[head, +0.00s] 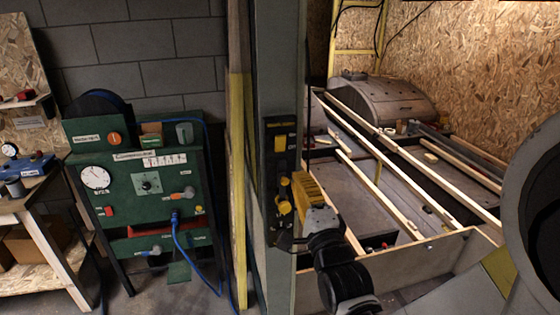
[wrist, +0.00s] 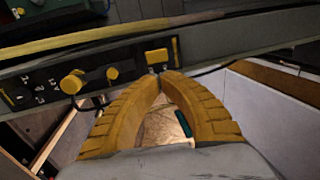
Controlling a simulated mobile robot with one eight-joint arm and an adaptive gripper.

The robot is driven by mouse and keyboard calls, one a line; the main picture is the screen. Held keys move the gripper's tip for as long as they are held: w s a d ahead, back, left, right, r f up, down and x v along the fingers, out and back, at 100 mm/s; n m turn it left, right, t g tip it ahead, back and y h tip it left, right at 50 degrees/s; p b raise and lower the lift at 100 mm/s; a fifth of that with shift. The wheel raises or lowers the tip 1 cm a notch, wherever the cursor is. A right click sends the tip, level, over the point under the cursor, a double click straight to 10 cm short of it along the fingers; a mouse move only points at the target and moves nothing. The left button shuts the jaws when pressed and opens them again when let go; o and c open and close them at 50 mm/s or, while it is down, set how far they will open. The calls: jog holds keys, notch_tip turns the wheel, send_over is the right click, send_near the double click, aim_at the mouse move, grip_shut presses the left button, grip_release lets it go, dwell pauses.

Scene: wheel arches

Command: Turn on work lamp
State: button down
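A dark control panel (head: 270,200) is fixed to the grey post in the head view. A yellow square switch (head: 280,143) sits near its top, under a small label too small to read. Yellow knobs (head: 284,207) sit lower down. In the wrist view the square switch (wrist: 157,56) is just beyond my fingertips, with a large yellow knob (wrist: 72,83) and a smaller one to its left. My gripper (wrist: 161,76) has yellow curved fingers whose tips meet, with nothing between them. The head view shows my gripper (head: 299,178) at the panel's right side. No lit lamp can be made out.
The grey post (head: 278,55) stands upright in front of me. A green compressor cabinet (head: 150,185) with a blue hose is to the left, beside a wooden workbench (head: 38,208). Behind my arm lies a low walled bay with long wooden battens (head: 400,165) across it.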

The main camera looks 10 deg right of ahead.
aim_at(283, 142)
jog(key=w, duration=0.4)
jog(key=w+r, duration=0.1)
jog(key=w, duration=0.3)
jog(key=w+r+b, duration=0.1)
jog(key=w, duration=0.3)
jog(key=shift+w+r, duration=0.2)
jog(key=shift+w, duration=0.15)
